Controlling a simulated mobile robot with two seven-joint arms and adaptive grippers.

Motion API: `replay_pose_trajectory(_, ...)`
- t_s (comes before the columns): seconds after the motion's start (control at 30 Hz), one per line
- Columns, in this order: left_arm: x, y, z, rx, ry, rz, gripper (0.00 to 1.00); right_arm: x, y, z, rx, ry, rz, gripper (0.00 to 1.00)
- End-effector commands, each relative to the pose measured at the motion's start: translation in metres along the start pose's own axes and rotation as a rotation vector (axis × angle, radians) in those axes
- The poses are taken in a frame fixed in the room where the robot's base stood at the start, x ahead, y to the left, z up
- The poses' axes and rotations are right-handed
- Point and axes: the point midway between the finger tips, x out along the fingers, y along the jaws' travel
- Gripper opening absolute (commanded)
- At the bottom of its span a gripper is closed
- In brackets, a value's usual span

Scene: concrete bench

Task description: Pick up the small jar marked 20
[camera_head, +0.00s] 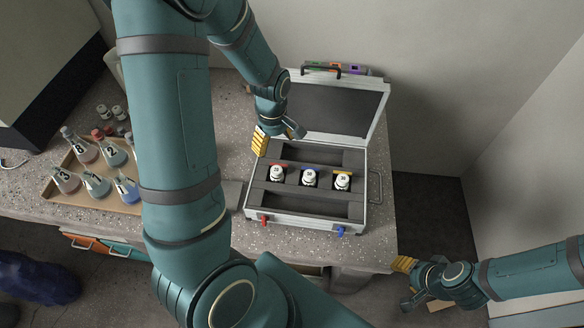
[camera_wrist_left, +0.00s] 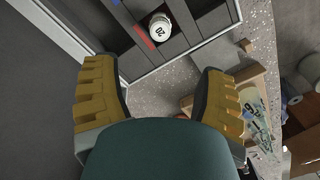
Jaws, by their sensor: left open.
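The small jar marked 20 (camera_wrist_left: 158,26) shows in the left wrist view as a white-topped jar in a dark foam slot, beside a red strip. By that red strip it matches the left jar (camera_head: 277,175) of a row of three in the open case (camera_head: 252,213) in the head view. My left gripper (camera_head: 278,137) is open and empty at the case's left back, above and behind that jar. In the left wrist view its two yellow-padded fingers (camera_wrist_left: 160,92) stand wide apart, with the jar beyond them. My right gripper (camera_head: 406,284) is open and empty off the bench's front right.
Two other jars, a middle one (camera_head: 309,179) and a right one (camera_head: 343,182), stand in the same row. The raised case lid (camera_head: 376,105) stands behind. A tray (camera_head: 55,192) of flasks is at the left. My left arm crosses the view between tray and case.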

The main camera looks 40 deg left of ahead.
Motion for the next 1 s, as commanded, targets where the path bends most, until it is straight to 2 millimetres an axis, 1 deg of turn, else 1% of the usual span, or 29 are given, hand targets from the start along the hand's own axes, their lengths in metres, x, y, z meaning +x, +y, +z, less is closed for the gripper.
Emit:
replay_pose_trajectory(0.07,0.002,-0.001,0.0,-0.001,0.0,-0.001,0.72,0.001,0.0,0.001,-0.001,-0.001,-0.001,0.47)
replay_pose_trajectory(0.17,0.013,-0.001,0.0,0.0,-0.001,-0.003,0.72,0.003,0.001,0.002,-0.002,-0.004,-0.001,0.47)
replay_pose_trajectory(0.4,0.059,-0.001,0.0,0.001,-0.002,-0.005,0.72,0.012,0.005,0.006,-0.003,-0.012,-0.001,0.47)
replay_pose_trajectory(0.5,0.074,-0.001,0.0,0.002,-0.001,-0.003,0.72,0.015,0.006,0.008,-0.004,-0.015,-0.002,0.47)
replay_pose_trajectory(0.6,0.083,0.0,0.0,0.001,-0.001,-0.002,0.72,0.016,0.006,0.009,-0.005,-0.017,-0.002,0.47)
replay_pose_trajectory(0.77,0.091,0.0,0.0,0.001,-0.001,0.0,0.72,0.018,0.007,0.009,-0.005,-0.019,-0.002,0.47)
replay_pose_trajectory(1.0,0.125,0.0,0.0,0.002,-0.002,-0.003,0.72,0.025,0.009,0.012,-0.007,-0.025,-0.003,0.47)
